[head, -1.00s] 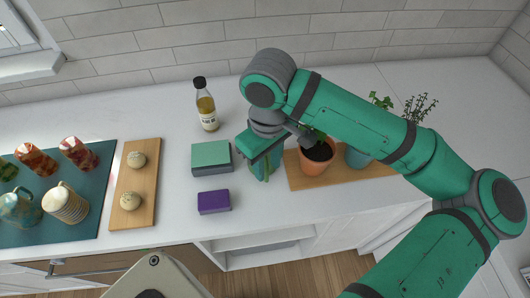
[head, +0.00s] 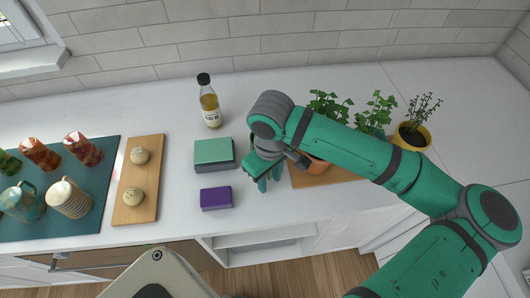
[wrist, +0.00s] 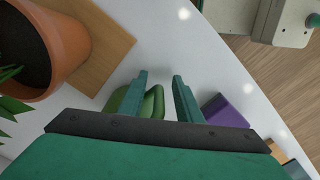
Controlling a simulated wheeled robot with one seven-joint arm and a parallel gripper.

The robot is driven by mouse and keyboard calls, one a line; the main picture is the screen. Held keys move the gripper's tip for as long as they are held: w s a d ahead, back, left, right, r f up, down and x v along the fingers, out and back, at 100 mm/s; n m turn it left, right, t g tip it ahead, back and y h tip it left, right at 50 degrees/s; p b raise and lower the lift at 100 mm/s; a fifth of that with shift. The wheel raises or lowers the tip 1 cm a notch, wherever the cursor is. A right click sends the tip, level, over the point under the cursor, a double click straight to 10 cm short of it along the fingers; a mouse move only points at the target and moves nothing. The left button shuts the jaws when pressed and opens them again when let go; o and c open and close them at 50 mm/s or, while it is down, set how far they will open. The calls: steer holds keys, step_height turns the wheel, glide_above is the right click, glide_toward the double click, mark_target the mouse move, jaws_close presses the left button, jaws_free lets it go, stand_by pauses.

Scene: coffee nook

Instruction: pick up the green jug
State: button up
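The green jug (wrist: 152,104) shows in the wrist view as a green rounded rim, partly hidden by my left finger and my gripper's body. In the head view my gripper (head: 268,180) points down at the counter, right of the purple box.
A purple box (head: 215,198), a green-topped grey box (head: 214,154) and a bottle (head: 210,108) stand to the left. A wooden board (head: 300,180) with potted plants is close on the right. A teal mat (head: 95,200) holds cups and a bluish jug (head: 22,204).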

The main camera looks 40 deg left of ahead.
steer(key=shift+c, duration=0.4)
steer(key=shift+a, duration=0.1)
jaws_close()
steer(key=shift+r, duration=0.1)
